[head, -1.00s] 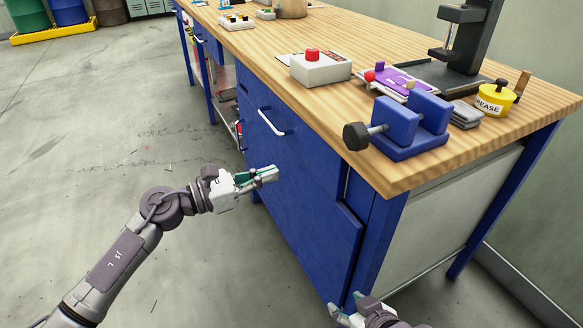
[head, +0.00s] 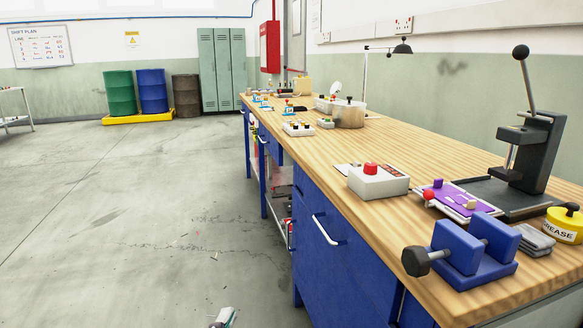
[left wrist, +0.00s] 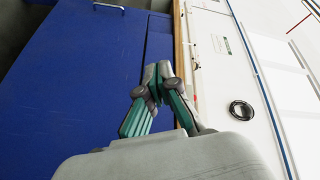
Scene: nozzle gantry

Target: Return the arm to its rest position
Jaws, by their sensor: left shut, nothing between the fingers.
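Only the tip of my left gripper (head: 224,318) shows, at the bottom edge of the head view, low over the floor and left of the bench. In the left wrist view the fingers of my left gripper (left wrist: 155,84) are shut with nothing between them. They point toward the blue bench front (left wrist: 65,70), and I cannot tell the gap to it. The rest of the left arm is out of the head view. My right gripper is in neither view.
The wooden bench (head: 300,150) runs along the right. On it are a blue vise (head: 462,255), a white box with a red button (head: 378,181), a dark press (head: 532,150), a grease tin (head: 565,224) and a pot (head: 348,114). The floor (head: 120,230) at left is clear.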

